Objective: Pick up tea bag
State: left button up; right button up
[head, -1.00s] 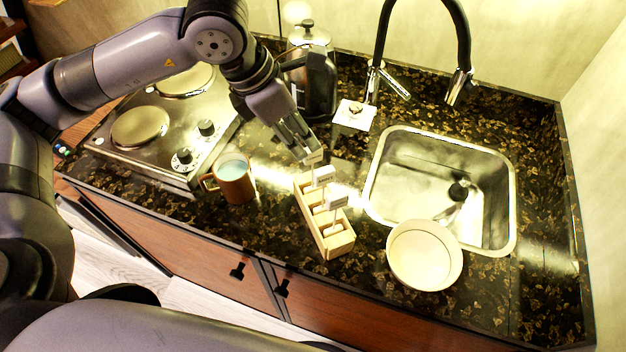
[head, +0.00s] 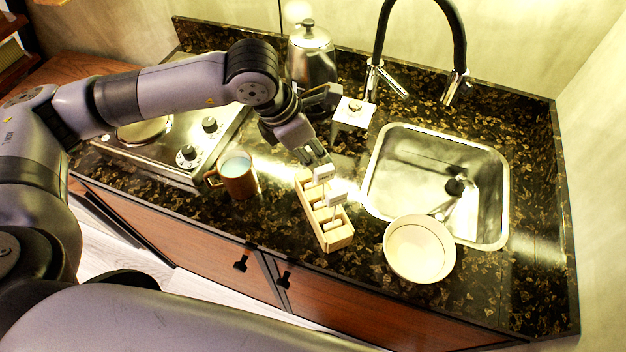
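A light wooden tea box (head: 338,241) with open compartments stands on the dark counter, left of the sink. Tea bags stand in it with white paper tags raised above it. One tea bag's tag (head: 323,173) is near the box's far end, and another tag (head: 336,198) is nearer the front. My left gripper (head: 316,156) points down at the far end of the box, just beyond the first tag. The fingers look close together, but the gap between them and anything in it cannot be made out. My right gripper is not in view.
A brown mug (head: 238,182) with pale liquid stands left of the box. A cream bowl (head: 420,250) sits at the right, by the sink (head: 490,190). A metal kettle (head: 311,60), a small white item (head: 353,112) and a hob (head: 165,160) stand behind and left.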

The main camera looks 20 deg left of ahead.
pick_arm(q)
grip_shut()
